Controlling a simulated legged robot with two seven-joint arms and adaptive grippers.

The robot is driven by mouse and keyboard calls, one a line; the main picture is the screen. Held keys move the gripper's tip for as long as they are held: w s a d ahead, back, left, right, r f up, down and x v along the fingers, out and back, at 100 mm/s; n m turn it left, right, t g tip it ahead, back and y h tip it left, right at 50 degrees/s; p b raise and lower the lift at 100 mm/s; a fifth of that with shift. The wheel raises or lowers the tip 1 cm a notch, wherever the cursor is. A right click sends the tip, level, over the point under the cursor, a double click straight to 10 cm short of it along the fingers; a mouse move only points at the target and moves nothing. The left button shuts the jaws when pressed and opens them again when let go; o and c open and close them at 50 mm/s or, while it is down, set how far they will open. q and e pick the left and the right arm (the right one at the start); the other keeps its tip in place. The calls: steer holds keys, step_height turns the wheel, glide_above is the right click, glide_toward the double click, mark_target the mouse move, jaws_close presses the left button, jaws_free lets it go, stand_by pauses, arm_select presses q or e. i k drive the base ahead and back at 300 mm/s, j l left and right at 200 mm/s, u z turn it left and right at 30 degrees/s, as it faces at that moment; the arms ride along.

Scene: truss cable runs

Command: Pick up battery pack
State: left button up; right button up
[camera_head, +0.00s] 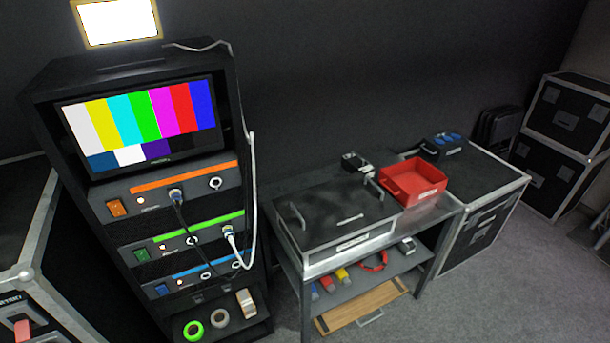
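Neither of my grippers shows in the head view. I cannot tell for certain which object is the battery pack. A small dark block with pale parts (356,163) stands at the back of the metal cart, behind a silver-edged black case (340,217). A dark box with blue round parts on top (443,145) sits on a flight case (485,190) to the right. A small grey-white block (407,246) lies on the cart's lower shelf. All of these are small in the picture, and their details are hard to make out.
A rack (155,185) with a colour-bar screen and plugged cables stands left, tape rolls (220,318) at its foot. A red bin (413,181) sits on the cart (436,212). Stacked cases (570,130) stand far right. Floor (520,285) at front right is clear.

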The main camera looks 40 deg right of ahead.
mark_target(352, 163)
steer(key=z, duration=1.75)
steer(key=u, duration=3.5)
steer(key=z, duration=3.35)
